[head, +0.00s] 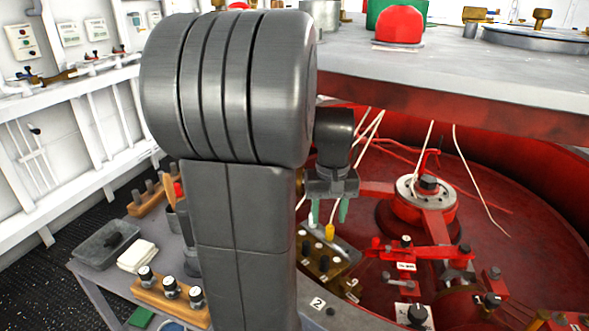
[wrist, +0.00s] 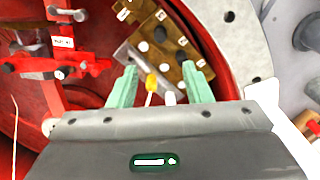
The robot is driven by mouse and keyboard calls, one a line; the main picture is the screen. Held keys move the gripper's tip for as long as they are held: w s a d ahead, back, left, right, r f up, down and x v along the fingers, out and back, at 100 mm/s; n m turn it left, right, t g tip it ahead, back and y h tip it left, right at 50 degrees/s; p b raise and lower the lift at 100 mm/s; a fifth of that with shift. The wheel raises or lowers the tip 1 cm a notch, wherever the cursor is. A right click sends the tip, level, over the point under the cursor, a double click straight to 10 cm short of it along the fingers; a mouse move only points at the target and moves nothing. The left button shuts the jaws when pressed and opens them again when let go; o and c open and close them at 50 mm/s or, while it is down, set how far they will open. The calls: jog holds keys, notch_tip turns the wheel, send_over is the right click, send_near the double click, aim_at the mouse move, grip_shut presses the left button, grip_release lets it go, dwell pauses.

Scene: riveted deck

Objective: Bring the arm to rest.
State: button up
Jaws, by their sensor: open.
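My gripper (head: 328,212) hangs at the end of my dark grey arm, pointing down over the edge of the red basin. Its two green fingers are apart. In the wrist view the open gripper (wrist: 160,85) has a yellow-tipped plug (wrist: 152,82) and a white-tipped plug (wrist: 168,97) showing between its fingers. The yellow plug also shows just below the fingers in the head view (head: 330,232). I cannot tell whether a finger touches either plug. My arm's large links hide the middle left of the head view.
A brass terminal block (head: 322,262) lies below my gripper. Red fittings (head: 420,255) fill the red basin (head: 480,185), with loose white wires above. A grey overhead slab (head: 480,75) reaches over it. A side bench at left holds a grey tray (head: 105,245) and a wooden rack (head: 165,292).

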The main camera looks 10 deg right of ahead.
aim_at(325, 258)
notch_tip(325, 258, down, 14)
jog(key=shift+r+b, duration=0.1)
jog(key=shift+b, duration=0.5)
jog(key=shift+r, duration=0.1)
notch_tip(325, 258, up, 13)
jog(key=p, duration=0.1)
notch_tip(325, 258, down, 14)
jog(key=shift+r+b, duration=0.15)
jog(key=shift+b, duration=0.4)
notch_tip(325, 258, up, 9)
jog(key=p, duration=0.6)
jog(key=shift+p, duration=0.3)
jog(key=w+d+f+b, duration=0.2)
jog(key=d+b, duration=0.1)
jog(key=shift+f, duration=0.25)
